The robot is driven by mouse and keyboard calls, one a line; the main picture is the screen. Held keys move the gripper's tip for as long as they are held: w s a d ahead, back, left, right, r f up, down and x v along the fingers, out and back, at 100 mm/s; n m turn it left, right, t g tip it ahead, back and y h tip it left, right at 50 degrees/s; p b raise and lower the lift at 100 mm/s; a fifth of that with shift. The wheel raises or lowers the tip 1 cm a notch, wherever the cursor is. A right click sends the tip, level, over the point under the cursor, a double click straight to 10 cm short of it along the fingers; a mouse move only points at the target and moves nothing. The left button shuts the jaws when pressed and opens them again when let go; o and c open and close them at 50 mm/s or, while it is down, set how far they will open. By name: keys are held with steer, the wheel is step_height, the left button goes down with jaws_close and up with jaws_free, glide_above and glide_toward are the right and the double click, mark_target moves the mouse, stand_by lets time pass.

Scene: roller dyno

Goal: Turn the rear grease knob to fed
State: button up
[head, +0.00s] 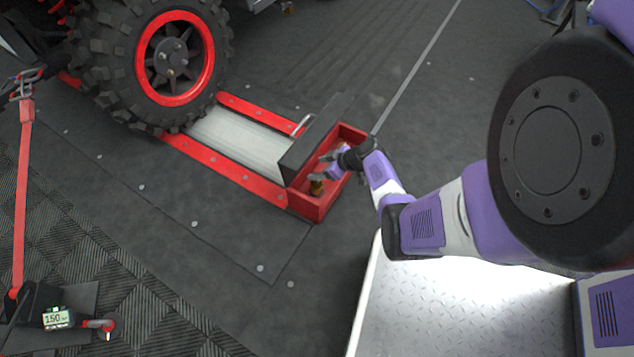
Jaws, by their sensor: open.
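A red open box (306,207) sits at the near right end of the red roller frame, with a dark cover panel (303,150) raised along its left side. A small brass-coloured knob (316,187) shows inside the box near its front end. I cannot tell from this view whether it is the rear grease knob, nor read its setting. My gripper (319,168) is open over the box, its fingers just above and beside the brass knob. I cannot tell whether they touch it. My gripper and wrist hide part of the box's inside, towards its far end.
A big wheel with a red rim (175,58) stands on the frame left of the pale roller (240,140). A red strap (24,190) runs down at left to a device reading 150 (57,318). The dark floor (230,225) before the box is clear.

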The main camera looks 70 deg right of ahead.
steer(key=p+v, duration=0.2)
steer(key=v, duration=0.4)
steer(key=shift+s+r+p, duration=0.25)
steer(key=shift+r+p, duration=0.05)
steer(key=shift+p, duration=0.05)
steer(key=shift+a, duration=0.1)
